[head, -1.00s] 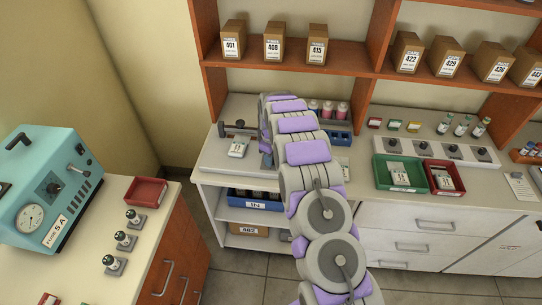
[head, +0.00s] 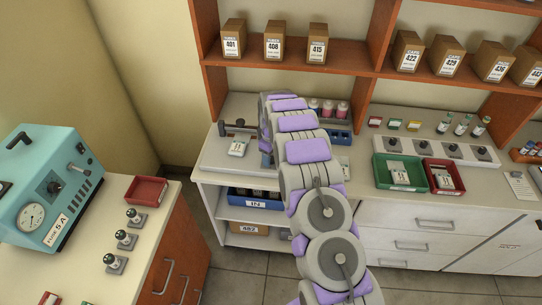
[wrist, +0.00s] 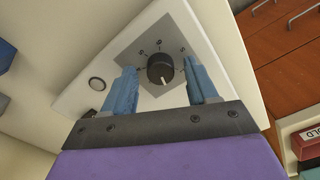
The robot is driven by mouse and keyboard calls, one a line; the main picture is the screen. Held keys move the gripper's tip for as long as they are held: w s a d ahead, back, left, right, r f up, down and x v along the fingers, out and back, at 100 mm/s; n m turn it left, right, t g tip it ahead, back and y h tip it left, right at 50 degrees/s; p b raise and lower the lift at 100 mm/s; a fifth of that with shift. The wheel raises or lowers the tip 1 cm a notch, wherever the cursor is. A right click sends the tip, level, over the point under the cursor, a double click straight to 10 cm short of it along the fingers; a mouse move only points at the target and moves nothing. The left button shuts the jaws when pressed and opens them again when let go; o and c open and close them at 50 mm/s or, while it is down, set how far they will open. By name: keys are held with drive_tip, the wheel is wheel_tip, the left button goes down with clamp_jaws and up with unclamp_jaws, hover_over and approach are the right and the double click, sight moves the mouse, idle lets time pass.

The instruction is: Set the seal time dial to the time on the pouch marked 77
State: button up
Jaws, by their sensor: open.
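The dial (wrist: 160,68) is a black round knob with a white pointer line, set on a grey square plate with marks around it, in the wrist view. My gripper (wrist: 165,85) is open, its two blue fingers on either side of the knob in the picture; I cannot tell whether they touch it. In the head view my arm hides the dial. A pale pouch (head: 238,146) with dark print lies on the white sealer (head: 212,158) left of my arm. Its number is too small to read. More labelled pouches (head: 398,173) lie in the green tray.
A green tray (head: 379,184) and a red tray (head: 457,190) stand on the counter to the right. A blue rack with pink-capped bottles (head: 328,112) is behind my arm. A teal machine (head: 42,190) stands on the left bench. Grey floor separates the benches.

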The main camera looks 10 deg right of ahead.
wheel_tip(320, 180, up, 17)
drive_tip(key=p, duration=0.1)
idle(0.6)
drive_tip(key=shift+r, duration=0.15)
drive_tip(key=s+r+m, duration=0.1)
drive_tip(key=s+r, duration=0.3)
drive_tip(key=s, duration=0.4)
drive_tip(key=s+r+m+b, duration=0.15)
drive_tip(key=s+r, duration=0.25)
drive_tip(key=s, duration=0.4)
drive_tip(key=s+r+m, duration=0.2)
drive_tip(key=s+r, duration=0.2)
drive_tip(key=s, duration=0.5)
drive_tip(key=s+f+m+g+b, duration=0.1)
drive_tip(key=s+f+m, duration=0.2)
drive_tip(key=s, duration=2.5)
drive_tip(key=shift+m+g, duration=0.4)
drive_tip(key=shift+m, duration=0.25)
